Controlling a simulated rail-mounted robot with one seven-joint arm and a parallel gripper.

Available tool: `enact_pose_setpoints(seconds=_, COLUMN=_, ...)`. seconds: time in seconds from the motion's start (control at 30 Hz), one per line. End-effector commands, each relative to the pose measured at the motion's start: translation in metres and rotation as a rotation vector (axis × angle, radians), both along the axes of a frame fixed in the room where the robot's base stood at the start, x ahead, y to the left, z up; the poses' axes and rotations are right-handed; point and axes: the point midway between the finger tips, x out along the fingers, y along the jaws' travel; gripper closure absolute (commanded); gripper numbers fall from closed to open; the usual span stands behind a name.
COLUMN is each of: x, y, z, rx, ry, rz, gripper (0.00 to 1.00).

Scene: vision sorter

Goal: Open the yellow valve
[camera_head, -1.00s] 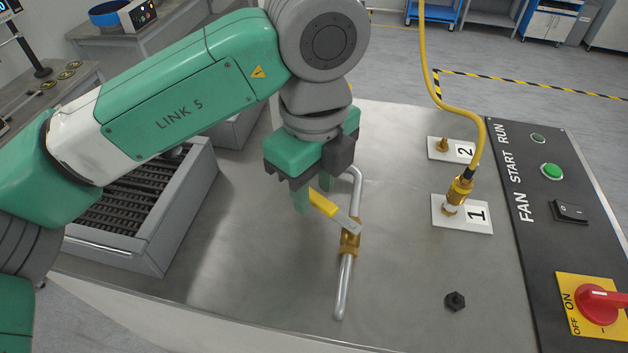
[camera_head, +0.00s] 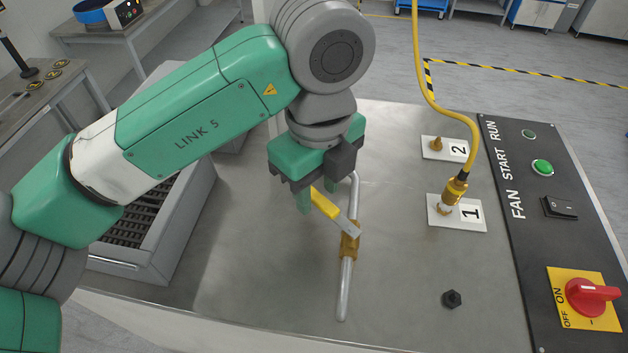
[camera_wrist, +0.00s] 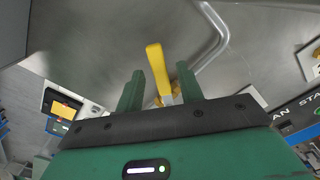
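The yellow valve's lever (camera_head: 325,204) has a yellow grip and a bare metal inner end. It slants up and left from the brass valve body (camera_head: 349,243) on a bent silver pipe (camera_head: 345,288). My gripper (camera_head: 316,196) is at the lever's outer end, with its fingers pointing down. In the wrist view, the yellow grip (camera_wrist: 156,66) lies between the two green fingers of my gripper (camera_wrist: 158,72). There are gaps on both sides, wider toward the left finger. The gripper is open. The gripper hides part of the pipe's far end in the head view.
On the right are plate 1 (camera_head: 471,216) with a yellow hose attached, plate 2 (camera_head: 457,149), and a black fan panel (camera_head: 525,225) with a red knob (camera_head: 590,296). A black knob (camera_head: 452,299) sits on the metal tabletop (camera_head: 400,270). The tabletop left of the pipe is clear.

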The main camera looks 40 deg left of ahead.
Motion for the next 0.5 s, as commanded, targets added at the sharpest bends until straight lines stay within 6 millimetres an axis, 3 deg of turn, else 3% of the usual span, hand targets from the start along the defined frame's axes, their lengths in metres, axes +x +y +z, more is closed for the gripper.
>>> enact_pose_setpoints(seconds=0.27, x=0.0, y=0.0, z=0.001, rx=0.0, ry=0.0, rz=0.001, gripper=0.62)
enact_pose_setpoints(seconds=0.37, x=0.001, y=0.0, z=0.014, rx=0.0, ry=-0.002, rz=0.001, gripper=0.62)
enact_pose_setpoints(seconds=0.5, x=0.0, y=0.0, z=0.045, rx=0.003, ry=-0.001, rz=0.001, gripper=0.62)
